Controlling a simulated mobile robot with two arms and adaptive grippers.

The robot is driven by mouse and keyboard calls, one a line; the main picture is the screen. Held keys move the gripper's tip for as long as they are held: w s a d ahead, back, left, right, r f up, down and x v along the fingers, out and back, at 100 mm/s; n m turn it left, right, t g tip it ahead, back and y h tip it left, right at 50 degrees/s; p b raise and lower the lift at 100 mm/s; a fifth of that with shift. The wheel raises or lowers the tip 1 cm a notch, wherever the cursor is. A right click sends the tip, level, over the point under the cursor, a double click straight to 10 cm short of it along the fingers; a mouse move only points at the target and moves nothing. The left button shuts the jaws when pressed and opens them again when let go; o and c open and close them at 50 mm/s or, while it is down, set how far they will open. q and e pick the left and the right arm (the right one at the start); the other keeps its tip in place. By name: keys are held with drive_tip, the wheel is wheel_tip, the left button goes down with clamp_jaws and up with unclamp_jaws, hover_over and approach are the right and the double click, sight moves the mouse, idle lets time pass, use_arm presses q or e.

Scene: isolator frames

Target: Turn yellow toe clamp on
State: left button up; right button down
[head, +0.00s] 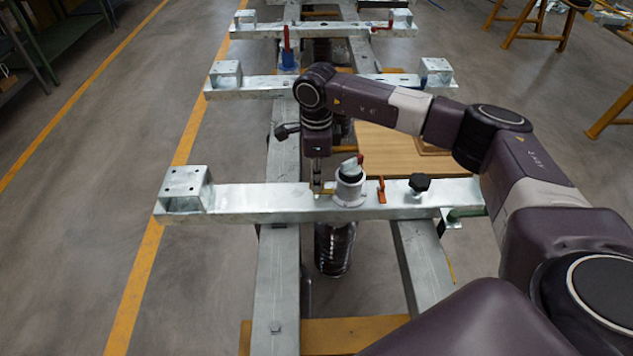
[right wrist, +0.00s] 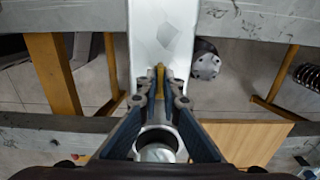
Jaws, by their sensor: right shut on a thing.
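The yellow toe clamp (right wrist: 160,76) is a small upright yellow piece on the metal crossbar (right wrist: 160,30) in the right wrist view. My right gripper (right wrist: 161,98) reaches over the bar with its two fingers closed on the clamp. In the head view the gripper (head: 317,186) points down onto the nearest crossbar (head: 250,198), just left of a white round fixture (head: 349,190). Only a speck of yellow shows at the fingertips there, so the clamp's exact position is hard to tell. My left gripper is out of view.
Right of the white fixture, an orange lever (head: 381,190) and a black knob (head: 419,184) stand on the same bar. A block (head: 184,187) sits at its left end. More crossbars (head: 250,86) lie behind. A wooden board (head: 385,150) lies beyond the bar.

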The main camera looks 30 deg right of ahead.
drive_tip(key=shift+w+r, duration=0.15)
idle(0.3)
drive_tip(key=c, duration=2.1)
unclamp_jaws()
wheel_tip(320, 180, up, 12)
drive_tip(key=shift+f, duration=0.1)
